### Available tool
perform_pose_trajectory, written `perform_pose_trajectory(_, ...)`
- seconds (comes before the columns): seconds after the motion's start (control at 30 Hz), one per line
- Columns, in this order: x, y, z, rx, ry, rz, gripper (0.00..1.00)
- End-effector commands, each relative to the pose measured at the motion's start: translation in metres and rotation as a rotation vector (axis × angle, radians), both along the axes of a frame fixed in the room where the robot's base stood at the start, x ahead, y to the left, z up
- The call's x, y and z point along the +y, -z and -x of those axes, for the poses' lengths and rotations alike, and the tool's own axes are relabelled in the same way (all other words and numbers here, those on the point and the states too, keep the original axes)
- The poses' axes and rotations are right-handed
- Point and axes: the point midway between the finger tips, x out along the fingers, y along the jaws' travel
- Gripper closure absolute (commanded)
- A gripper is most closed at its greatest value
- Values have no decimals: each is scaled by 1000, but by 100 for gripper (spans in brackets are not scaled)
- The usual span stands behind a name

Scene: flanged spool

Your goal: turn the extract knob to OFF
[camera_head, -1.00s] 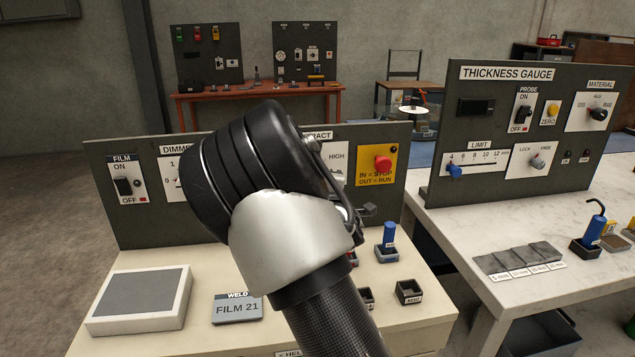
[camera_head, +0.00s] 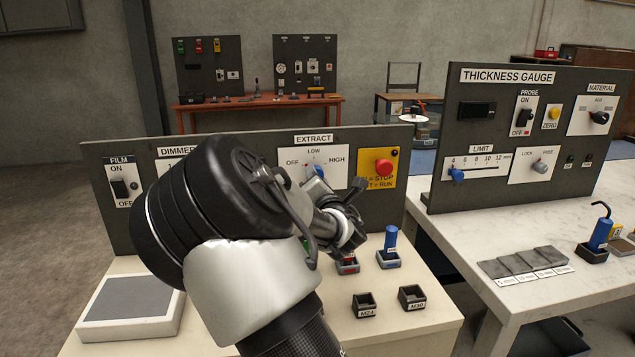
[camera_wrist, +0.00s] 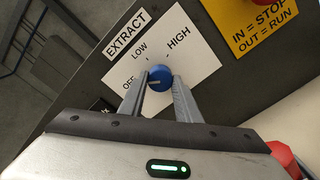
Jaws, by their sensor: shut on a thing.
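The extract knob (camera_wrist: 159,78) is blue and round, on a white plate marked OFF, LOW and HIGH. In the head view the knob (camera_head: 316,171) shows below LOW, partly hidden by my arm. My gripper (camera_wrist: 160,80) is shut on the knob, one finger on each side of it. A pale line on the knob's face lies toward the OFF side in the wrist view; its exact setting is hard to tell.
A red stop button (camera_head: 383,167) on a yellow plate (camera_head: 376,183) is close to the right of the knob. A blue-handled item (camera_head: 390,238) and small black holders (camera_head: 411,297) stand on the bench below. My arm covers the dimmer plate.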

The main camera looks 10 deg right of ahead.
Motion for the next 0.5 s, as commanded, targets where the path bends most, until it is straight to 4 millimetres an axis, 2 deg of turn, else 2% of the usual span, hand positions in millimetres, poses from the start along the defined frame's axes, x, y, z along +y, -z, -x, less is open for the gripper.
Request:
perform_pose_trajectory(0.2,1,1,0,-1,-2,120,92)
perform_pose_trajectory(0.5,1,0,0,0,-2,194,92)
